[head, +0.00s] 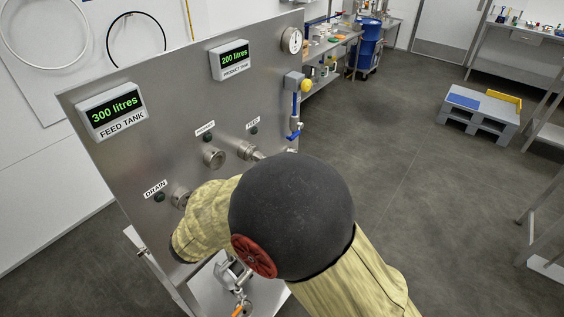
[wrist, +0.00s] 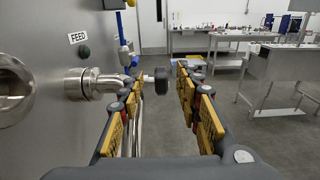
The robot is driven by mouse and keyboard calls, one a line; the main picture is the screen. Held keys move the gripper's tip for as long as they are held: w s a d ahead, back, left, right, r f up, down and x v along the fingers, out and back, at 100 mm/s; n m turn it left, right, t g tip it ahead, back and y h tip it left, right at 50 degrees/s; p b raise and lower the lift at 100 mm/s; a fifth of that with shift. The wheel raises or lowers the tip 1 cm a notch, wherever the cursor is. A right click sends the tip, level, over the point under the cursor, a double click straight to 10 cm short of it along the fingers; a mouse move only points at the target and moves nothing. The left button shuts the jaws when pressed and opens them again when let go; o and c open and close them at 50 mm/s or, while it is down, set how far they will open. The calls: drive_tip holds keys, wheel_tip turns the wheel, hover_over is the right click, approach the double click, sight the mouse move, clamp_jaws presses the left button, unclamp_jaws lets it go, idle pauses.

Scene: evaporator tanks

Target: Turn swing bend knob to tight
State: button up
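The swing bend (wrist: 92,83) is a shiny metal pipe elbow on the port below the FEED label in the wrist view. A thin stem runs right from it to a dark round knob (wrist: 161,80). My gripper (wrist: 159,77) is open, with yellow-padded fingers on both sides of the knob in the picture. Floor shows between the knob and the right finger, so it is not clamped. I cannot tell how deep the knob sits between the fingers. In the head view the FEED port (head: 238,146) shows partly, while my arm hides the knob and gripper.
The steel panel (head: 150,120) carries tank displays, a gauge (head: 292,40) and DRAIN and PRODUCT ports. A blue-handled valve (head: 295,130) stands at its right edge. Benches and a blue barrel (head: 368,45) are behind. A grey pallet (head: 478,112) lies on open floor at right.

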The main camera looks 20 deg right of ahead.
drive_tip(key=b+x, duration=0.1)
drive_tip(key=x, duration=0.5)
drive_tip(key=shift+c, duration=1.1)
clamp_jaws()
